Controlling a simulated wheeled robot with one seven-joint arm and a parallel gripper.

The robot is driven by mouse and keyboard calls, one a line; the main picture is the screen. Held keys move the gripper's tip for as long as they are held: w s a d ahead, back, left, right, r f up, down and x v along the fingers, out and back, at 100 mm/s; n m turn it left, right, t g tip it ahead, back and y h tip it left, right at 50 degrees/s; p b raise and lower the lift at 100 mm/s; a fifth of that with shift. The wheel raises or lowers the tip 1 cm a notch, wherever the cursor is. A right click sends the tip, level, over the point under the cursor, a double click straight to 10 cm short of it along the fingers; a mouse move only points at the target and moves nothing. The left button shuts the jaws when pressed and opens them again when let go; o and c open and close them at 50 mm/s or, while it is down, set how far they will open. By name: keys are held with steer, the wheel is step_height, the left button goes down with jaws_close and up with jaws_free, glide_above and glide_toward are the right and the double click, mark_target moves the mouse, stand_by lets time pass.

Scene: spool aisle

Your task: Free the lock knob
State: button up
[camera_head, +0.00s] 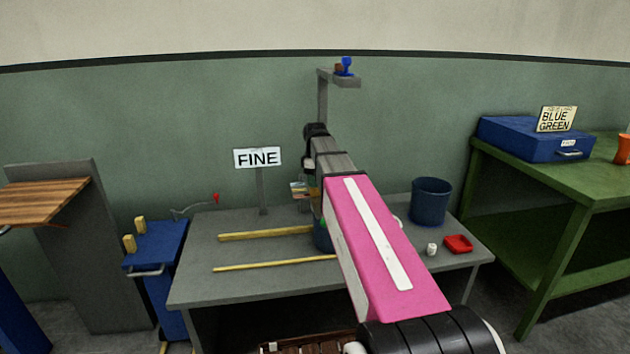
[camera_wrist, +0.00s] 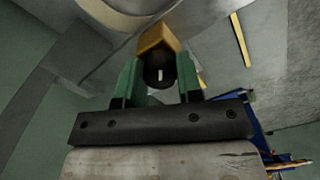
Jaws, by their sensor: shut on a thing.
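In the wrist view, a dark round knob (camera_wrist: 160,72) with a short white mark sits against an orange-yellow block (camera_wrist: 159,38). My gripper (camera_wrist: 158,78) has its two green fingers on either side of the knob and is shut on it. The knob's far side is hidden. In the head view my pink arm covers most of the knob's surroundings, so the knob cannot be made out there.
A grey table (camera_head: 200,280) holds two yellow strips (camera_head: 265,234), a FINE sign (camera_head: 257,157), a dark blue bucket (camera_head: 431,201), a small white piece (camera_head: 432,249) and a red tray (camera_head: 457,243). A green bench (camera_head: 545,190) with a blue case (camera_head: 520,140) stands right. A blue cabinet (camera_head: 157,250) stands left.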

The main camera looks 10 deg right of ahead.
steer(key=n, duration=0.3)
steer(key=shift+n, duration=2.3)
steer(key=o, duration=0.9)
step_height(320, 180, up, 11)
steer(key=shift+f, duration=0.1)
